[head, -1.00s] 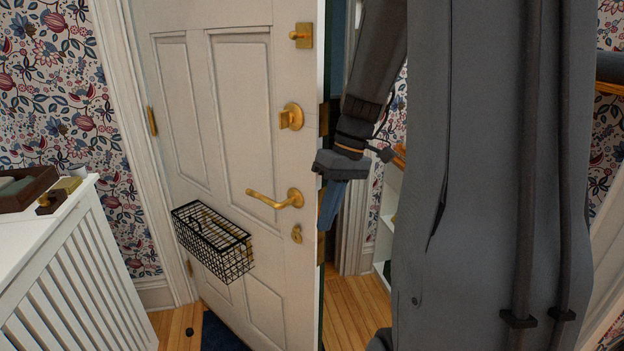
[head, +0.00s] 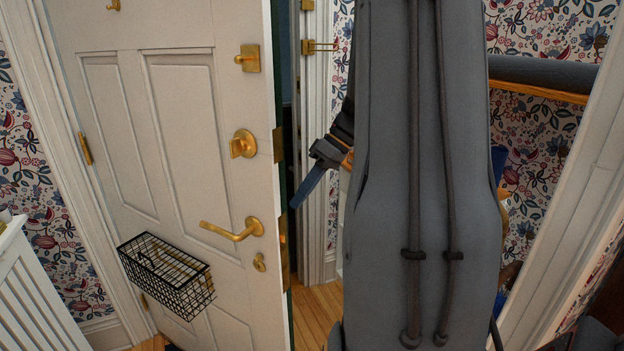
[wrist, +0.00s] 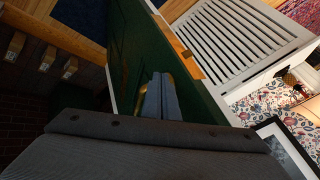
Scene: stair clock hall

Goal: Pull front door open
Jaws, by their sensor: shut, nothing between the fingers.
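The front door (head: 185,150) stands ajar. Its white inner face, with a brass lever handle (head: 235,231), brass locks and a black wire basket (head: 166,276), faces my head camera. Its dark green outer face (wrist: 130,45) shows in the wrist view. My gripper (head: 303,196) is beyond the door's free edge, on the outer side. Its blue fingers are shut and empty, and they also show in the wrist view (wrist: 162,95). There they lie close beside a brass handle (wrist: 143,98) on the green face. I cannot tell whether they touch the door.
A white slatted cover (head: 30,290) stands at the left. The white door frame (head: 314,140) is just beyond the free edge. A dark rail (head: 545,72) is on the right wall. Wooden floor (head: 318,312) shows between the door and my body.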

